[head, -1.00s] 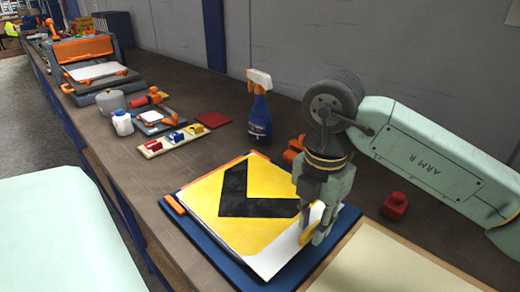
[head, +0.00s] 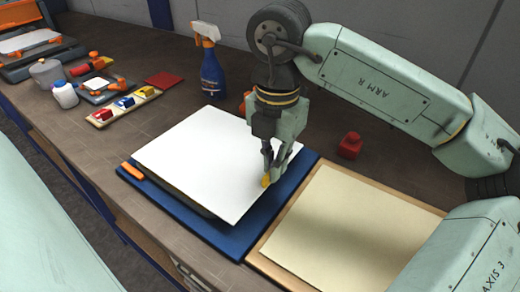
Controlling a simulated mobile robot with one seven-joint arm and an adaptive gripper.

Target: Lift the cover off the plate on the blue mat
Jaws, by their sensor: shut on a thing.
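A flat white sheet (head: 205,155) lies over the plate on the blue mat (head: 245,240). The plate is mostly hidden, with a dark edge (head: 185,201) showing beneath the sheet at its lower left. My gripper (head: 267,178) points down at the right part of the white sheet. Its fingers are shut on a small yellow tab (head: 265,182) there. I cannot tell whether the sheet is raised clear of the plate.
A cream board (head: 345,225) lies right of the mat. A spray bottle (head: 209,65) stands behind, and a red block (head: 350,146) lies to the right. Small coloured blocks on a strip (head: 124,106) and a white bottle (head: 65,95) are at the left.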

